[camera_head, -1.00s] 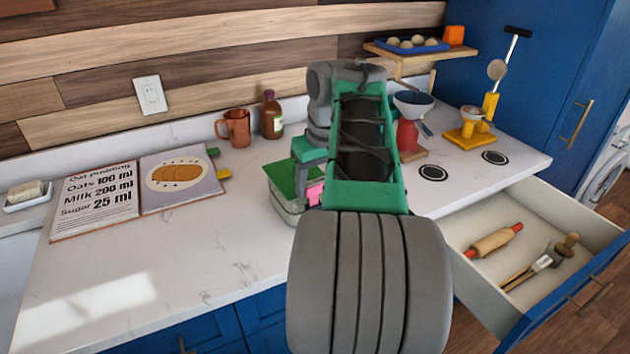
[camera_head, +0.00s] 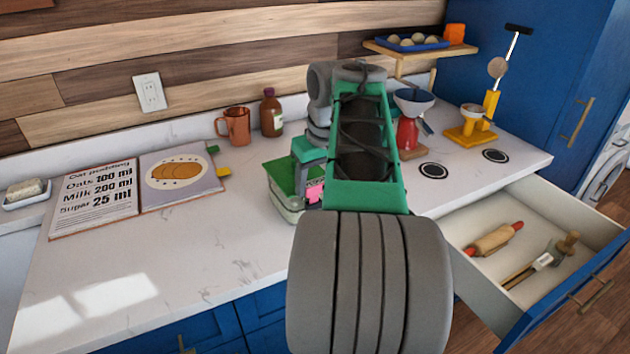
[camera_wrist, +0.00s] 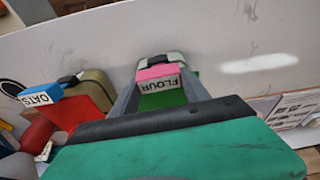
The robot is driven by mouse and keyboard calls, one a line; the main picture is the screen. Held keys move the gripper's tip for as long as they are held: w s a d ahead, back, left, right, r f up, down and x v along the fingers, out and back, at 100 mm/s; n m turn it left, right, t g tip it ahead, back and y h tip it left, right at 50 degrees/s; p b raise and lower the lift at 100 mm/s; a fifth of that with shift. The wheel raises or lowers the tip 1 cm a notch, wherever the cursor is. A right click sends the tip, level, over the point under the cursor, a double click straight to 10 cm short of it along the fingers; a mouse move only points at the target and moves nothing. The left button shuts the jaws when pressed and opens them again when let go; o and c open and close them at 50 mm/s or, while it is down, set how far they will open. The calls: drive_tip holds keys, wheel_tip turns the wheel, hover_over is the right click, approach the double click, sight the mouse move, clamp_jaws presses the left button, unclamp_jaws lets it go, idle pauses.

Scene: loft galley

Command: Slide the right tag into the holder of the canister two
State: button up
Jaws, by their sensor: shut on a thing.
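In the wrist view my gripper (camera_wrist: 158,92) is shut on a pink tag (camera_wrist: 155,72) with a white label reading FLOUR, upside down in the picture. The tag is at a pale canister (camera_wrist: 176,60) with a green lid (camera_wrist: 172,100) and a dark clip. I cannot tell whether the tag is inside a holder. In the head view the green lid (camera_head: 281,175) and some pink of the tag show left of my arm. A blue OATS tag (camera_wrist: 42,94) is at a second, olive canister (camera_wrist: 95,90) with a red lid (camera_wrist: 78,113). My arm hides this canister in the head view.
A recipe book (camera_head: 180,178), copper mug (camera_head: 236,127) and brown bottle (camera_head: 271,115) stand left of my arm. A red grinder (camera_head: 407,135) and yellow stand (camera_head: 470,135) are to the right. An open drawer (camera_head: 540,205) juts out at front right. The left counter front is clear.

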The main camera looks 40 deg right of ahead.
drive_tip(key=o, duration=1.4)
drive_tip(key=shift+f, duration=0.15)
drive_tip(key=o, duration=0.3)
drive_tip(key=shift+s, duration=0.1)
drive_tip(key=shift+o, duration=0.2)
wheel_tip(320, 180, up, 7)
drive_tip(key=p, duration=0.7)
